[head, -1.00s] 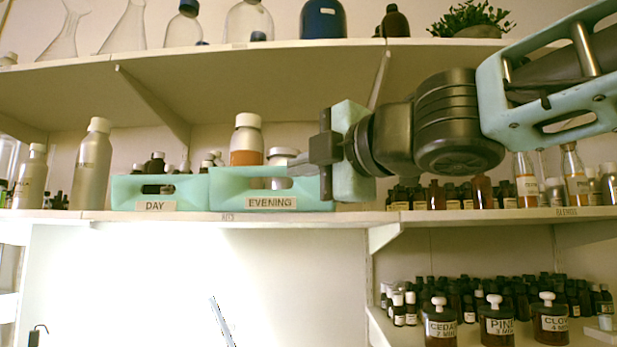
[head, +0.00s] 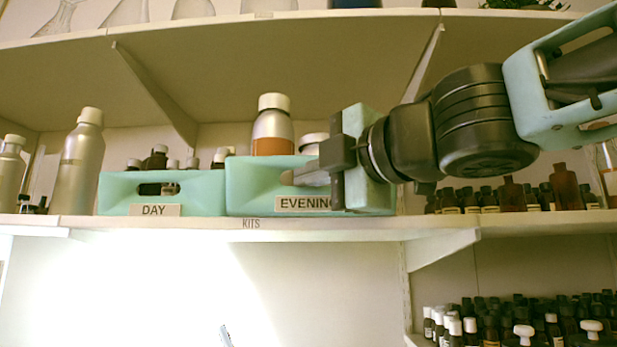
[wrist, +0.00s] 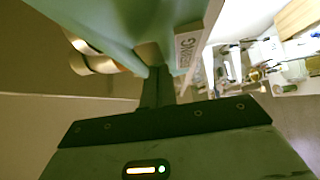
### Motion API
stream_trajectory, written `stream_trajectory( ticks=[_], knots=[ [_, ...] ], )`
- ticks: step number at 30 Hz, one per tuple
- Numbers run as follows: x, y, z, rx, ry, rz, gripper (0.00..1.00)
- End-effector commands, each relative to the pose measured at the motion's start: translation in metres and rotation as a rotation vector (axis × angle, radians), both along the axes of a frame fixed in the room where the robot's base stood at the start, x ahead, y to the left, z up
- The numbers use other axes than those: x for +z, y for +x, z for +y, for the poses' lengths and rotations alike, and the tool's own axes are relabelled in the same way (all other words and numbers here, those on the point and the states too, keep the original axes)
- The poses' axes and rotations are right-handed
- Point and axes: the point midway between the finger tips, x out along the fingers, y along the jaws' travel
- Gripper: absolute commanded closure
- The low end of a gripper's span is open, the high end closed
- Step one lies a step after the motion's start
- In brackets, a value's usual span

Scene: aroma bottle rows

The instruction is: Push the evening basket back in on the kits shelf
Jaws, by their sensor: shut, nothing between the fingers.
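The evening basket (head: 262,180) is a mint-green bin with an EVENING label, standing on the kits shelf (head: 190,224) right of the day basket (head: 115,195).
Tall metal bottles (head: 78,165) stand left of the baskets. Brown bottles (head: 510,195) stand to the right on the shelf, with more dark bottles (head: 500,325) below. An upper shelf (head: 250,20) runs overhead.

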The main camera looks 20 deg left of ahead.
Motion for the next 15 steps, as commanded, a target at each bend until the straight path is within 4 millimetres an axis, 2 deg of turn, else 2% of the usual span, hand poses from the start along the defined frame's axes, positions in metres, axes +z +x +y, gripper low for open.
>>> stream_trajectory(
  ticks=[10, 15],
  knots=[
    [0.000, 0.001, 0.000, 0.000, -0.001, 0.001, 1.00],
    [0.001, 0.030, 0.006, -0.005, -0.003, 0.005, 1.00]
  ],
)
